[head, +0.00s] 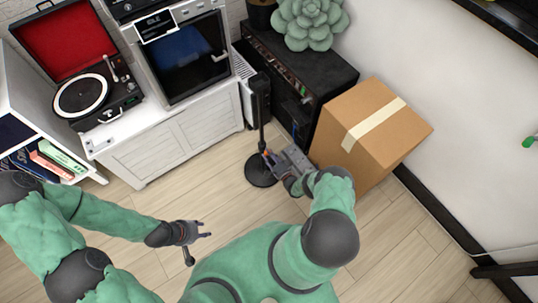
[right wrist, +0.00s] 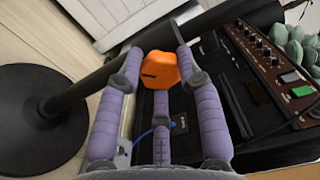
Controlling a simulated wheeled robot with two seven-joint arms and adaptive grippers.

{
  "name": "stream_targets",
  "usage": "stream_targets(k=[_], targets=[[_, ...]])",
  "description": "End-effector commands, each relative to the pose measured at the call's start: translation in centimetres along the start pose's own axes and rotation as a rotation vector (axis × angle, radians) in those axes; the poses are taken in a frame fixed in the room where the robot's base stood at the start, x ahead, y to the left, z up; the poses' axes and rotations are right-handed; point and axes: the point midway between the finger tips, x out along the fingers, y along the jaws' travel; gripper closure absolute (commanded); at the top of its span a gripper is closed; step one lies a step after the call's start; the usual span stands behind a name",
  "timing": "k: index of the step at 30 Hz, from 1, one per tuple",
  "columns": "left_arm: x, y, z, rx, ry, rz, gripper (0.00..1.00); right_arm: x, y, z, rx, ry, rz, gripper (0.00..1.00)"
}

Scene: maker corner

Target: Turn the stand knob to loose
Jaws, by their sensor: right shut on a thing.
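The stand has a black upright pole (head: 260,105) on a round black base (head: 260,174) on the floor. The base also shows in the right wrist view (right wrist: 38,118), where the pole runs diagonally. The orange knob (right wrist: 159,70) is in the upper middle of the right wrist view, with a dark mark on its face. My right gripper (head: 272,160) is beside the pole, and its purple fingers are shut on the knob from both sides, with a third finger below. My left gripper (head: 199,240) is open and empty over the floor, well left of the stand.
A cardboard box (head: 375,130) stands right of my right gripper. A black amplifier-like cabinet (head: 320,68) with a control panel is behind the stand. A white cabinet (head: 165,150) is at left. The wooden floor between my arms is clear.

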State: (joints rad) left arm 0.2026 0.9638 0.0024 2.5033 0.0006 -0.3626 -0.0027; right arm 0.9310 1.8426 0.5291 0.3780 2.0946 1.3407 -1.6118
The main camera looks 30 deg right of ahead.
Motion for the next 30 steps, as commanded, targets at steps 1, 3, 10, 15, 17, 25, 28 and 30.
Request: stream_targets(k=[1,3,10,15,17,25,28,30], targets=[[-0.01,0.01,0.00,0.000,0.000,0.000,0.60,0.13,-0.12,0.31,-0.025,-0.007,-0.004,0.96],[-0.01,0.00,0.00,0.000,0.000,0.000,0.60,0.12,-0.10,0.33,-0.059,-0.007,-0.004,0.96],[-0.01,0.00,0.00,0.000,0.000,0.000,0.60,0.12,-0.05,0.40,-0.130,-0.008,-0.003,0.96],[0.00,0.00,0.00,0.000,0.000,0.000,0.60,0.11,-0.01,0.45,-0.148,-0.009,-0.002,0.96],[0.00,0.00,0.00,0.000,0.000,0.000,0.60,0.11,0.00,0.47,-0.150,-0.009,-0.002,0.96],[0.00,0.00,0.00,0.000,0.000,0.000,0.60,0.09,0.05,0.56,-0.149,-0.010,-0.001,0.96],[0.00,0.00,0.00,0.000,0.000,0.000,0.60,0.07,0.08,0.56,-0.148,-0.010,0.000,0.44],[0.00,0.00,0.00,0.000,0.000,0.000,0.60,0.05,0.09,0.50,-0.148,-0.009,0.001,0.40]])
